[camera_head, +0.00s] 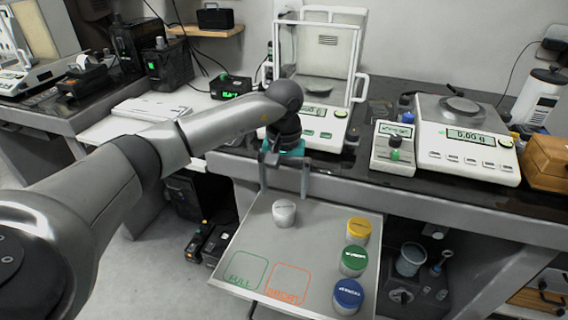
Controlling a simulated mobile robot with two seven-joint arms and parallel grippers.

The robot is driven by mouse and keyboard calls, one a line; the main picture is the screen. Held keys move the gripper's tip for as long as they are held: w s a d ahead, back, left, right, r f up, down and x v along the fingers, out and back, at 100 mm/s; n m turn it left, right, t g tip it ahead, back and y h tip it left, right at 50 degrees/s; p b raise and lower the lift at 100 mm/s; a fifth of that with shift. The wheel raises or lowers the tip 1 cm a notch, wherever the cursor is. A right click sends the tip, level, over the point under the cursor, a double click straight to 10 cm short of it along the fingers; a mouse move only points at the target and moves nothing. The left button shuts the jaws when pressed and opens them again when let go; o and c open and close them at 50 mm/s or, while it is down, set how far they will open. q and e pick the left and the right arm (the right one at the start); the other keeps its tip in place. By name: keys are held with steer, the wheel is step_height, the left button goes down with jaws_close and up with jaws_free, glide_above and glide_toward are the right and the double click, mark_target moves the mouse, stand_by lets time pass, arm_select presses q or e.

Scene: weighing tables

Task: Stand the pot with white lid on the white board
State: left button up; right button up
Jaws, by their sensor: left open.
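The pot with white lid (284,213) stands upright on a pale grey-white board (318,211) that juts out at the front of the bench. It is near the board's back left part. My left gripper (284,192) points down just behind and above this pot, its two fingers apart with nothing between them. The fingers look clear of the pot, but the exact gap cannot be told. Pots with a yellow lid (358,231), a green lid (353,260) and a blue lid (348,295) stand along the board's right side. My right gripper does not show.
The board has a green FULL outline (246,270) and an orange SHORT outline (288,283), both empty. A glass-shielded balance (318,75) stands behind my gripper. Another balance (467,140) is on the right. A white panel (118,129) lies at left. The board's middle is clear.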

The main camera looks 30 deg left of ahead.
mark_target(284, 207)
arm_select(q)
steer(key=shift+r+p, duration=0.6)
steer(key=shift+r, duration=1.95)
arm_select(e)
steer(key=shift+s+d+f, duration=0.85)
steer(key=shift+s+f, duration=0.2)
